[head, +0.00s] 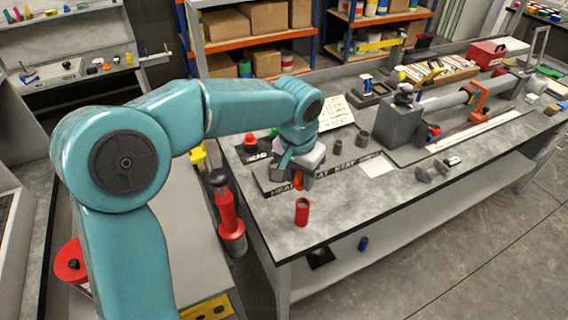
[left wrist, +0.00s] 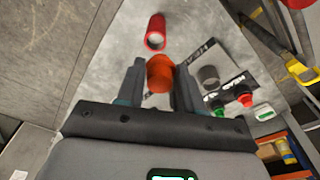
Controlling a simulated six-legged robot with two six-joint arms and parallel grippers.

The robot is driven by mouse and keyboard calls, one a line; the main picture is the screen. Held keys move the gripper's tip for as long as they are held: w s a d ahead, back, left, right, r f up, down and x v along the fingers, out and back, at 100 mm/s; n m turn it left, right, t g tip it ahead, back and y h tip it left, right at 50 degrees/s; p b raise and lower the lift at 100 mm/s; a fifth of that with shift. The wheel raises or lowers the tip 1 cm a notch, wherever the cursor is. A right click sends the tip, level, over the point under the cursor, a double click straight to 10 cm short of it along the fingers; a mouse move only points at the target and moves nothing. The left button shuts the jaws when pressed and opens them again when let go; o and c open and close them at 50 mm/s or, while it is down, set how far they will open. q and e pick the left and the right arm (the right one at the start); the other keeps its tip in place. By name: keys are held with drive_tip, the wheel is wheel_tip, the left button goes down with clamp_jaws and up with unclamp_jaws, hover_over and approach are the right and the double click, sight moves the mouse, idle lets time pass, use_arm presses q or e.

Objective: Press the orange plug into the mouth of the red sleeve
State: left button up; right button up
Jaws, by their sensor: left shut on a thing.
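The red sleeve (head: 302,213) stands upright near the front left edge of the workbench. It also shows in the left wrist view (left wrist: 154,24), with its open mouth facing the camera. My left gripper (head: 300,172) is shut on the orange plug (left wrist: 161,70). In the head view the plug (head: 298,182) shows only partly, below the jaws. In the left wrist view it sits between the two fingers, and the sleeve lies just beyond it, apart from it. My right gripper is in neither view.
The bench (head: 340,219) is bare around the sleeve. A dark lettered mat (head: 346,170) lies behind it. A red-topped button (head: 250,140) and dark grey cylinders (head: 362,138) stand farther back. A grey block (head: 399,126) and a long pipe lie to the right.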

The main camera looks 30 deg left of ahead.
use_arm(q)
drive_tip(key=shift+w+d+f, duration=0.1)
drive_tip(key=shift+w+d, duration=0.25)
drive_tip(key=shift+w, duration=0.1)
drive_tip(key=shift+s+r, duration=0.2)
drive_tip(key=shift+s, duration=0.1)
drive_tip(key=shift+w+f+b, duration=0.25)
drive_tip(key=shift+f+b, duration=0.25)
drive_tip(key=shift+f, duration=0.25)
wheel_tip(320, 180, down, 2)
drive_tip(key=shift+s+d+f+b, duration=0.1)
drive_tip(key=shift+f+b, duration=0.05)
drive_tip(key=shift+b, duration=0.8)
drive_tip(key=shift+f+b, duration=0.4)
drive_tip(key=shift+f, duration=0.2)
drive_tip(key=shift+f+b, duration=1.05)
drive_tip(key=shift+f, duration=0.35)
